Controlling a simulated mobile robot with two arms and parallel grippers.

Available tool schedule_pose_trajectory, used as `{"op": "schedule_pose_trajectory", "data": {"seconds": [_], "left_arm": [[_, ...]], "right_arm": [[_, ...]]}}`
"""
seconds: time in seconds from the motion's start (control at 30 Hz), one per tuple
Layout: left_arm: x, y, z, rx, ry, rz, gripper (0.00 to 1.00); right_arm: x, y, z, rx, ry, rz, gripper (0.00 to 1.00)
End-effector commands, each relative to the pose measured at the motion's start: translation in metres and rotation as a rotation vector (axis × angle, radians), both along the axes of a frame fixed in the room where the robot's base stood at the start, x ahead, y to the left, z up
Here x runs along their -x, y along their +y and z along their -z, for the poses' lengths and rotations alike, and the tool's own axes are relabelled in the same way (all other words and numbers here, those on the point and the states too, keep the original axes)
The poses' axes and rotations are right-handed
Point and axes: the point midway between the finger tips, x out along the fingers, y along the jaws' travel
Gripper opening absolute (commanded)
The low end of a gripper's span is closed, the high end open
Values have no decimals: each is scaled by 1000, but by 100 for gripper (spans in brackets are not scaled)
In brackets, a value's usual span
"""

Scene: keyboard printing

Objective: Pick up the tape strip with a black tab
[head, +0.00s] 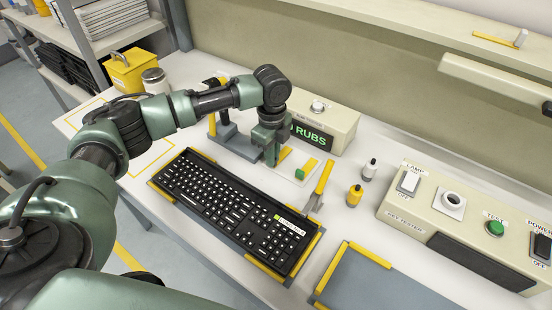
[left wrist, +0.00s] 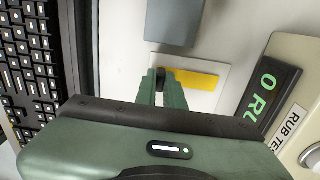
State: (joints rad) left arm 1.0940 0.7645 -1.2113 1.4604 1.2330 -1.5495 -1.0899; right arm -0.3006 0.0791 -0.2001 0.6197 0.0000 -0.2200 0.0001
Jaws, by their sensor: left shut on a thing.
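The yellow tape strip with the black tab (left wrist: 198,80) shows in the left wrist view, over a white card (left wrist: 214,98). Its black end is between the fingertips of my left gripper (left wrist: 164,78), which is shut on it. I cannot tell whether the strip is clear of the card. In the head view my left gripper (head: 271,160) points down at the card, behind the keyboard, and partly hides the strip. Another yellow strip with a green tab (head: 300,174) lies to the right of the gripper. My right gripper is not in view.
A black keyboard (head: 230,208) lies in front on a yellow-edged holder. The rub tester (head: 328,121) stands behind, with a grey device (head: 236,139) left of the gripper. A yellow-handled tool (head: 324,177), small bottles (head: 355,195) and the key tester (head: 420,215) are to the right.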

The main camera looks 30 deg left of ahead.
Motion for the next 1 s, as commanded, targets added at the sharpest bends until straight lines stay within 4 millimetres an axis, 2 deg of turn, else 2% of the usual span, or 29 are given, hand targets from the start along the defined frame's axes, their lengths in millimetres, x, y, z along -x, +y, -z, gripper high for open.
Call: {"op": "schedule_pose_trajectory", "data": {"seconds": [0.4,0.57,0.77,0.87,1.0], "left_arm": [[0,0,0,0,0,0,0],[-1,0,-7,1,-2,0,0],[-1,0,-36,2,-5,1,0],[-1,0,-59,2,-6,1,0],[-2,-1,-100,2,-7,0,0]], "right_arm": [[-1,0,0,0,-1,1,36],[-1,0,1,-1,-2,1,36],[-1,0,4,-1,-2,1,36],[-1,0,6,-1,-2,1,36],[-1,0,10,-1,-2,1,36]]}}
